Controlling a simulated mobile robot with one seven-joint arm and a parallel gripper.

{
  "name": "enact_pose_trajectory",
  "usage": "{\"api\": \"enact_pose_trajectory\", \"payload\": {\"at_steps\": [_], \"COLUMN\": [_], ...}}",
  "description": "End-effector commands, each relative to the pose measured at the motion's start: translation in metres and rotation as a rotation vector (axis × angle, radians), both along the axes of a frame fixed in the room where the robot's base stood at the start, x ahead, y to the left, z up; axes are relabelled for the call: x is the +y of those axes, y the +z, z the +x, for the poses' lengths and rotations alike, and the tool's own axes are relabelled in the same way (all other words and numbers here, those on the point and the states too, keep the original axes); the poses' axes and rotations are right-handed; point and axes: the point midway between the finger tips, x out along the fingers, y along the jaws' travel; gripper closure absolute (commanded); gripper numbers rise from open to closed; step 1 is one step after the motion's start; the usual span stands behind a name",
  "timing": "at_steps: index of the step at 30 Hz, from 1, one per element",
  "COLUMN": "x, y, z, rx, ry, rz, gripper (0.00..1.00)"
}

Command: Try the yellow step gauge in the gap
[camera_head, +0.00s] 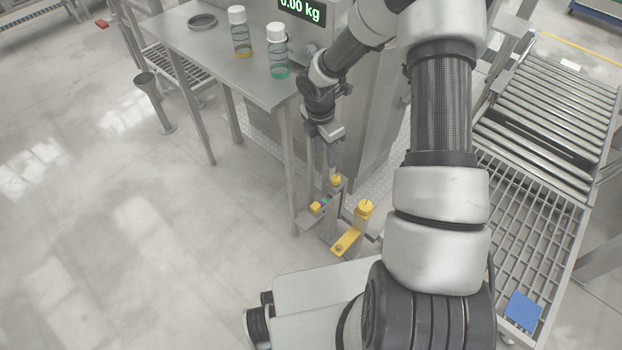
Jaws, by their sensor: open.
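My gripper (323,172) points down beside the steel table, its fingers apart just above a small group of yellow-marked parts. A yellow piece (336,181) sits right by the fingertips; I cannot tell whether they touch it. I cannot tell which yellow part is the step gauge. The gap is too small to make out.
The steel table (215,57) holds two white-capped bottles, one with yellow (240,40) and one with green (278,58) contents, and a ring (202,21). A cabinet with a weight display (302,10) stands behind. A roller conveyor (545,105) is right. Floor at left is mostly clear.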

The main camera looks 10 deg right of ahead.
Motion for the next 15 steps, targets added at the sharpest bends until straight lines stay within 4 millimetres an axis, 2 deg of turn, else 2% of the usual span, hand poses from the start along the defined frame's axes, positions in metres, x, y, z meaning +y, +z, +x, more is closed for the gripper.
{"api": "enact_pose_trajectory", "payload": {"at_steps": [1, 3, 6, 15], "x": [0.006, 0.013, 0.021, 0.026], "y": [-0.023, -0.047, -0.071, -0.106], "z": [-0.001, -0.001, -0.002, -0.003], "rx": [0.026, 0.044, 0.055, 0.062], "ry": [0.062, 0.145, 0.225, 0.277], "rz": [0.029, 0.058, 0.09, 0.108], "gripper": [0.58, 0.58, 0.58, 0.58]}}
